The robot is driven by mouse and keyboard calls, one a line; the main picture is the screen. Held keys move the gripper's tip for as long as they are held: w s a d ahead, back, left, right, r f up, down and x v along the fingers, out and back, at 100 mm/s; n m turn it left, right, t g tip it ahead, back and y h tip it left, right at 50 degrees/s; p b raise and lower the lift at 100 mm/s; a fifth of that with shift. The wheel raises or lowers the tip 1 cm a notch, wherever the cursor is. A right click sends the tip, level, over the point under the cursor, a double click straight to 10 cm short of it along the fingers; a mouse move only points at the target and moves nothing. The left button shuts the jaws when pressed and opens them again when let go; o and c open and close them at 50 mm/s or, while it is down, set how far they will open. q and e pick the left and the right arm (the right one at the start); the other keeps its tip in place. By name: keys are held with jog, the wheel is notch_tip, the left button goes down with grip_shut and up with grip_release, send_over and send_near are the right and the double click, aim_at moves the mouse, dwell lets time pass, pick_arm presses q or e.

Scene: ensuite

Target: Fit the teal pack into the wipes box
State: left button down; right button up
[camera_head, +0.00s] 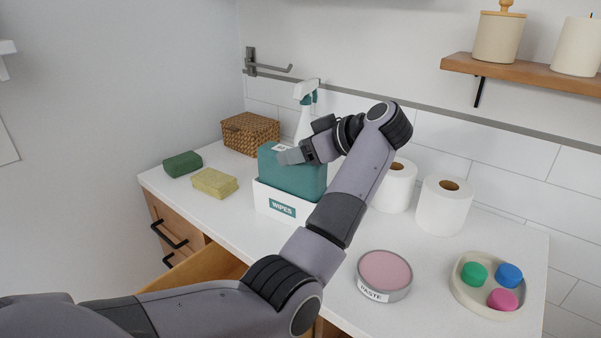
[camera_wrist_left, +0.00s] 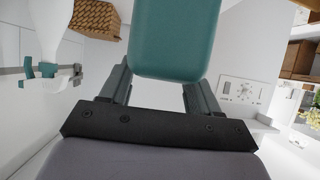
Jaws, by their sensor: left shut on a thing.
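The teal pack (camera_head: 305,180) stands upright in the head view, with its lower part inside the white wipes box (camera_head: 262,200), which bears a teal WIPES label. My left gripper (camera_head: 287,156) is at the top of the pack and shut on it. In the left wrist view the teal pack (camera_wrist_left: 175,40) lies between the two fingers of my left gripper (camera_wrist_left: 155,85). The bottom of the pack is hidden by the box walls, so I cannot tell how deep it sits. My right gripper is in neither view.
A wicker basket (camera_head: 250,134) and a spray bottle (camera_head: 304,108) stand behind the box. Green (camera_head: 182,164) and yellow (camera_head: 214,182) sponges lie left. Paper rolls (camera_head: 443,206), a paste tin (camera_head: 384,272) and a tray (camera_head: 462,292) are right. A drawer (camera_head: 195,276) is open in front.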

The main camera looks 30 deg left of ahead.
aim_at(300, 172)
pick_arm(q)
notch_tip(300, 172, down, 5)
dwell(0.4)
jog(key=shift+c, duration=1.2)
grip_release()
jog(key=shift+f, duration=0.1)
